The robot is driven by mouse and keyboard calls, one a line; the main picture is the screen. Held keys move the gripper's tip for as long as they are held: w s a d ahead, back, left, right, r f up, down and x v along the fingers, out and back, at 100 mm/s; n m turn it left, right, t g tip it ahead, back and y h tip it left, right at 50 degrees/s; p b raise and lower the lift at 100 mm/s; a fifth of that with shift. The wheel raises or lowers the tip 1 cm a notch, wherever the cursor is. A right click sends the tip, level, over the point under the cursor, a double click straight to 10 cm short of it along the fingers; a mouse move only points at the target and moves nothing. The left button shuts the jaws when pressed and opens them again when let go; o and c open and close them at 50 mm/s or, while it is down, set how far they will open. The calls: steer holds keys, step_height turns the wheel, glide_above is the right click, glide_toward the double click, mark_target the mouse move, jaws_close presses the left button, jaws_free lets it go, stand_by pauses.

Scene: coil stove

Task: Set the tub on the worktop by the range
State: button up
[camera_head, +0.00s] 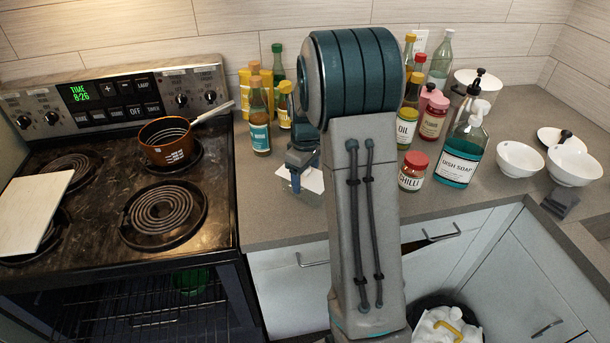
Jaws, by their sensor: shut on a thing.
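My gripper (297,172) points down over the worktop (262,212) just right of the range, partly hidden behind my own arm. It is shut on a white thing (315,182) with a pale, flat-looking face, most likely the tub. Only parts of it show on either side of the fingers. It is low over the worktop, and I cannot tell whether it touches the surface. The range (75,150) stands to the left, with a dark coil cooktop and a lit display.
A brown saucepan (166,142) sits on a rear coil, its handle toward the worktop. A pale board (32,208) lies over the left coils. Several bottles stand behind my gripper. A chilli jar (413,171), dish soap (462,158) and white bowls (520,159) are to the right.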

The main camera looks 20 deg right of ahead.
steer(key=shift+f, duration=0.4)
steer(key=shift+f, duration=0.15)
steer(key=o, duration=1.1)
steer(key=shift+c, duration=0.2)
